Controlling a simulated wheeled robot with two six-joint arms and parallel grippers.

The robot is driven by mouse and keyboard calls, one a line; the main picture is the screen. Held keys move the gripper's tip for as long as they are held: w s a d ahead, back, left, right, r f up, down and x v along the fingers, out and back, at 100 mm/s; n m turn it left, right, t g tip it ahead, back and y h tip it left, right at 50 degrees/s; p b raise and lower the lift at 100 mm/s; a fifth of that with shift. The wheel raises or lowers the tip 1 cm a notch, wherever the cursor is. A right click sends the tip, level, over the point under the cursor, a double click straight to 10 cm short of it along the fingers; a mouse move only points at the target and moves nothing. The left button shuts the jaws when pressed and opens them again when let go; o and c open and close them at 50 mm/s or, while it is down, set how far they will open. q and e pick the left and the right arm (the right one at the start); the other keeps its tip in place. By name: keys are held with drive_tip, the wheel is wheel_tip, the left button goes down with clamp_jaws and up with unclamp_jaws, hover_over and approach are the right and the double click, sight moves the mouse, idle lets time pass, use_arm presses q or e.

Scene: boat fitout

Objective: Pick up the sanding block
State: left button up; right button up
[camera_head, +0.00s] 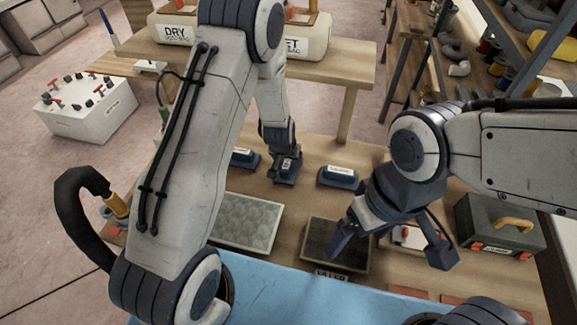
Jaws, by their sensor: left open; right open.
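Several dark blue blocks with pale labels stand in a row on the wooden bench; the labels are too small to read, so I cannot tell which is the sanding block. One is the left block (244,158), one the right block (338,177). My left gripper (286,168) is open and points down at the middle block (285,180), hiding part of it; I cannot tell whether they touch. My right gripper (391,248) is open and empty, its fingers spread above the bench near the dark tray.
A grey patterned panel (245,222) and a dark, labelled tray (322,243) lie nearer on the bench. A green toolbox (500,226) with a tan handle stands at right. A blue surface (310,295) fills the front.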

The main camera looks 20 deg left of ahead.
use_arm(q)
drive_tip(key=shift+f, duration=0.15)
clamp_jaws()
idle(0.4)
drive_tip(key=shift+r, duration=0.35)
wheel_tip(320, 180, up, 4)
drive_tip(key=shift+w+r+p, duration=0.1)
drive_tip(key=shift+r+p, duration=0.05)
drive_tip(key=shift+p, duration=0.5)
drive_tip(key=s+d+r+p, duration=0.5)
drive_tip(key=s+d+r, duration=0.1)
drive_tip(key=d, duration=0.4)
drive_tip(key=shift+r+p, duration=0.2)
drive_tip(key=shift+p, duration=0.15)
